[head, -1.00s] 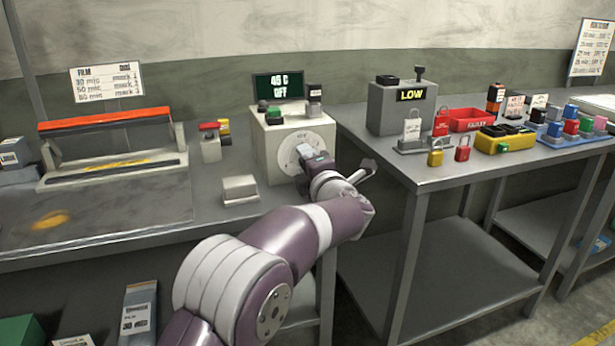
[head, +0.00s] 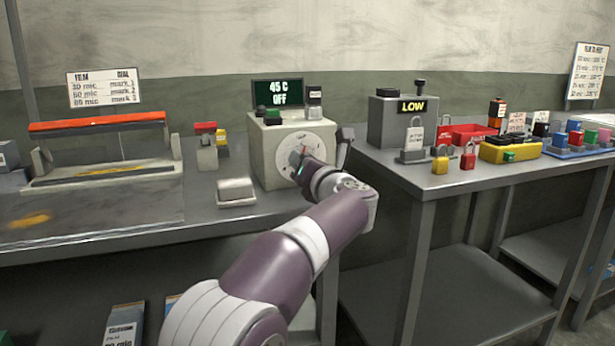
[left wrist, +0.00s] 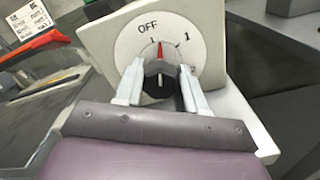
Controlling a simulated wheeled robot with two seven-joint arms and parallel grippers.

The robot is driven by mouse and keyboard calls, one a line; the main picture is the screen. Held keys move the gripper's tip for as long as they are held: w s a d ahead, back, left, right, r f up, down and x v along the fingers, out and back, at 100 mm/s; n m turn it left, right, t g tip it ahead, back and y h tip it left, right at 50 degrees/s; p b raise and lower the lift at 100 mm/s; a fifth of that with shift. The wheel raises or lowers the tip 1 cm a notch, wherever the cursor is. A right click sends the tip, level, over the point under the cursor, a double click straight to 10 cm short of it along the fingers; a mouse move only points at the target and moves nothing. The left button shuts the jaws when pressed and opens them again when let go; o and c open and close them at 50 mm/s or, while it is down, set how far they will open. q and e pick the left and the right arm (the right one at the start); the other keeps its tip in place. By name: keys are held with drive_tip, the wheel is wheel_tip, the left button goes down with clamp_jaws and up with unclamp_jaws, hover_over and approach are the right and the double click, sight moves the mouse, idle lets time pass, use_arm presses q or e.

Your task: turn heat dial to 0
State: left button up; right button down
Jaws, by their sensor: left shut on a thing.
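The heat dial (left wrist: 132,50) is a white round face on the front of a cream box, marked OFF and 1 in the left wrist view. Its dark knob (left wrist: 160,68) has a red pointer lying between OFF and 1. My left gripper (left wrist: 160,92) is shut on the knob, one pale finger on each side. In the head view the left gripper (head: 303,168) is at the dial face (head: 319,139) and hides part of it. The display (head: 279,93) above the box reads 45 C OFF. My right gripper is not in view.
A small grey block (head: 236,190) stands left of the box. The film sealer with a red bar (head: 97,122) is farther left. A grey LOW box (head: 393,125), padlocks (head: 440,164) and a red bin (head: 470,133) are on the right table.

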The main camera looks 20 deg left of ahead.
use_arm(q)
drive_tip(key=shift+f+n+b, duration=0.2)
drive_tip(key=shift+n+b, duration=0.3)
drive_tip(key=shift+n, duration=0.2)
drive_tip(key=shift+f+n+b, duration=0.2)
drive_tip(key=shift+n+b, duration=0.3)
drive_tip(key=shift+n, duration=0.2)
drive_tip(key=shift+w, duration=0.1)
drive_tip(key=o, duration=1)
drive_tip(key=shift+r, duration=0.1)
drive_tip(key=shift+o, duration=0.2)
drive_tip(key=shift+r, duration=0.1)
drive_tip(key=shift+s+d, duration=0.1)
drive_tip(key=shift+s, duration=0.1)
drive_tip(key=v, duration=1.2)
drive_tip(key=shift+s+d+p, duration=0.15)
drive_tip(key=shift+p, duration=0.25)
